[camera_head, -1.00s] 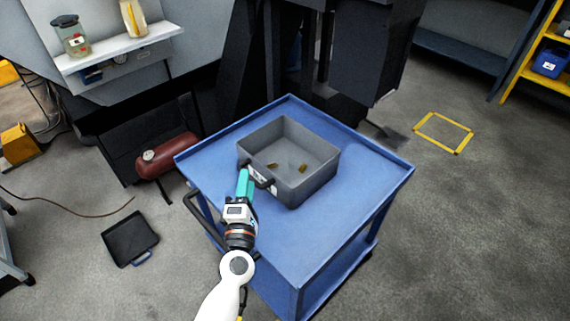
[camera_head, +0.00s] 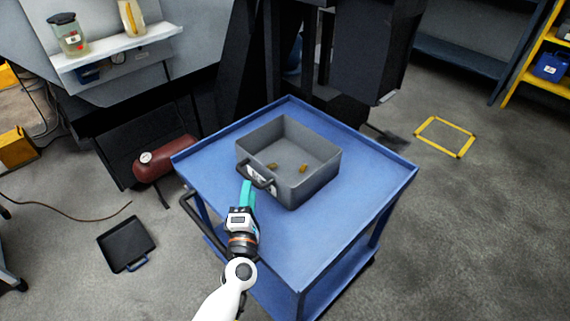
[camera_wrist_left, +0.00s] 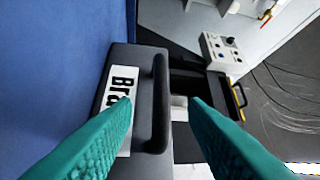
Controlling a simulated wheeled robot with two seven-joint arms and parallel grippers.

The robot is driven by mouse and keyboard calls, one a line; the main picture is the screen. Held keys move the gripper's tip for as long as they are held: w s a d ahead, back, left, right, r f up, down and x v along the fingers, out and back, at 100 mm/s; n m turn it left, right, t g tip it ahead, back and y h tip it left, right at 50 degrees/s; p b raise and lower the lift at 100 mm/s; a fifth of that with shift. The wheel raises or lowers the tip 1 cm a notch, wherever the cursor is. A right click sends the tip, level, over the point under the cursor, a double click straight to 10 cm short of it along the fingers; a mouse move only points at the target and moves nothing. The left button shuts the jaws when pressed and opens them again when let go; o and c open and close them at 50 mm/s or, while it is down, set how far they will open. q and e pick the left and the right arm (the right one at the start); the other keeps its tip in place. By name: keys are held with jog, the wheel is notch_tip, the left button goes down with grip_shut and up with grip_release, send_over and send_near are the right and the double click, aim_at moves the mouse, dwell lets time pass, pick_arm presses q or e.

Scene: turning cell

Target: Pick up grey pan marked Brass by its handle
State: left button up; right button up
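The grey pan (camera_head: 318,186) stands on the blue cart with a few small brass-coloured pieces inside. Its dark handle (camera_head: 256,174) sticks out from the wall facing me. In the left wrist view the handle (camera_wrist_left: 159,105) runs upright in the picture, beside a white label (camera_wrist_left: 118,92) reading "Bra", the rest hidden by a finger. My left gripper (camera_head: 247,186) is at the handle in the head view. In the wrist view its teal fingers (camera_wrist_left: 162,104) are apart, with the handle showing between them and not clamped. My right gripper is not in view.
The blue cart (camera_head: 345,215) has a raised rim and free top around the pan. A black tray (camera_head: 126,243) lies on the floor at left, near a red tank (camera_head: 165,158). A yellow floor square (camera_head: 445,137) is empty at right.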

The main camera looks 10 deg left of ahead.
aim_at(251, 176)
pick_arm(q)
jog(key=w, duration=0.5)
jog(key=shift+w+a+r, duration=0.15)
jog(key=shift+a+r, duration=0.15)
jog(key=shift+r, duration=0.05)
grip_shut()
